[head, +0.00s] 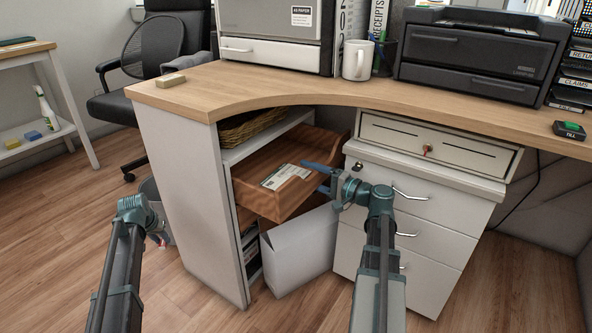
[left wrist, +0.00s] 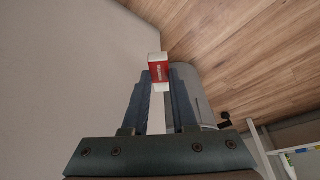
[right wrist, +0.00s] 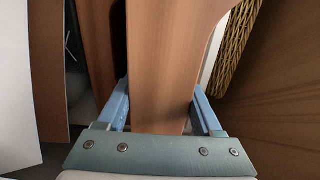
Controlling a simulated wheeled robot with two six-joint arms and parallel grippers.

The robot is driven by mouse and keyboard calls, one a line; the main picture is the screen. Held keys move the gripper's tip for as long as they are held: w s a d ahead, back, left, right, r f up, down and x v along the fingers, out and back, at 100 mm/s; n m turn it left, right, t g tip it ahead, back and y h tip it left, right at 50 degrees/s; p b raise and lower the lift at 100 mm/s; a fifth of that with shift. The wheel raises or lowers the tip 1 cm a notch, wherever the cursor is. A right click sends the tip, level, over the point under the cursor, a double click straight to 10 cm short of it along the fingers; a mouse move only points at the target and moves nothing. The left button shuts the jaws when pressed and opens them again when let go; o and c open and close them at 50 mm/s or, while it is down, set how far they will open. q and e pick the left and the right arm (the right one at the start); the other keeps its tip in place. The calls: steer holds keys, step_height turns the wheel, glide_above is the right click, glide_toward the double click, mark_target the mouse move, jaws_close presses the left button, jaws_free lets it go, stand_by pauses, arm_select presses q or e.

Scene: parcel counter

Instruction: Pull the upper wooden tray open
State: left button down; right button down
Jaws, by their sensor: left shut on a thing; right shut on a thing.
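The upper wooden tray (head: 262,203) sticks well out of the white shelf unit under the desk. A packet with a white and green label (head: 286,176) lies in it. My right gripper (head: 312,178) is at the tray's right end. In the right wrist view its fingers stand either side of the tray's wooden front (right wrist: 165,70), shut on it. My left gripper (head: 160,238) is low, left of the shelf unit. In the left wrist view it is shut on a small red and white box (left wrist: 159,72); the head view mostly hides this box.
A wicker basket (head: 250,125) sits above the tray. A white box (head: 300,250) stands on the floor below it. A white drawer cabinet (head: 420,215) is close on the right. A grey bin (head: 150,190) stands behind my left gripper. Floor at left is free.

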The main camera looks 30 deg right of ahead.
steer(key=shift+v, duration=0.8)
steer(key=shift+c, duration=0.2)
jaws_free()
